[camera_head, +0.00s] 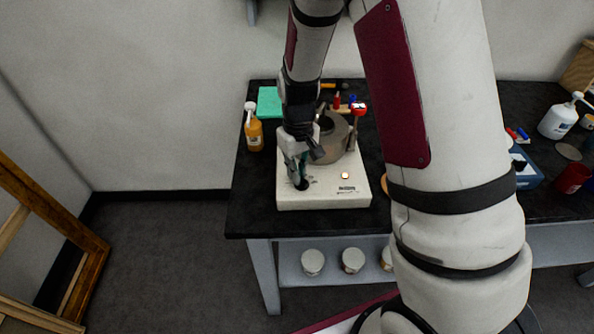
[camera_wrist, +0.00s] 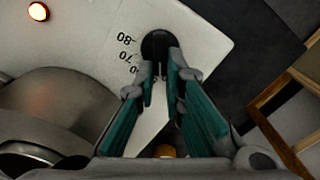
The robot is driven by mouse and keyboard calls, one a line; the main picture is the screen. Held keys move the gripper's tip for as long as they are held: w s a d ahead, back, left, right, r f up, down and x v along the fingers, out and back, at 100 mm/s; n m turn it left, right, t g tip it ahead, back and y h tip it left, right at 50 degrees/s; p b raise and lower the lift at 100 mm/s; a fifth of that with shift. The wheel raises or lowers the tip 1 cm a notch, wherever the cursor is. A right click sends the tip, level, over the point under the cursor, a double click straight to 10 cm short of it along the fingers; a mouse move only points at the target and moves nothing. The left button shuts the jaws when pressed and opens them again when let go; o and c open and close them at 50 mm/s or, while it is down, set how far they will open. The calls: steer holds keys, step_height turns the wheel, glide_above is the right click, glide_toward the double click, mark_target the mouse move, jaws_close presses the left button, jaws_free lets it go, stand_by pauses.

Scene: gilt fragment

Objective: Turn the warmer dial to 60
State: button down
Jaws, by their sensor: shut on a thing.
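The warmer (camera_head: 324,192) is a cream box with a round metal top, on the black table. Its black dial (camera_wrist: 157,42) sits at the box's corner in the wrist view, with printed marks 80, 70 and a partly hidden one, likely 60, beside it. The dial also shows in the head view (camera_head: 301,184), at the front left. My gripper (camera_wrist: 163,76) is shut on the dial, its fingertips at the dial's near edge. It also shows in the head view (camera_head: 299,177), reaching down over the front left of the warmer. The dial's pointer cannot be made out.
A lit indicator lamp (camera_wrist: 38,11) is on the warmer's top. An amber pump bottle (camera_head: 254,130) stands left of the warmer. A teal block (camera_head: 269,102) and small coloured items lie behind. A wooden frame (camera_head: 42,205) leans at the far left.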

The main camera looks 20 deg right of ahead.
steer(key=m, duration=0.4)
steer(key=shift+d+m+p, duration=0.3)
steer(key=shift+d+p, duration=0.05)
steer(key=shift+s+d+m+p, duration=0.1)
steer(key=shift+d+m+p, duration=0.1)
steer(key=shift+m, duration=0.9)
steer(key=shift+d+m+p, duration=0.1)
steer(key=shift+m+p, duration=0.1)
steer(key=shift+m, duration=0.9)
steer(key=c, duration=1.7)
jaws_free()
step_height(320, 180, up, 12)
steer(key=shift+r, duration=0.1)
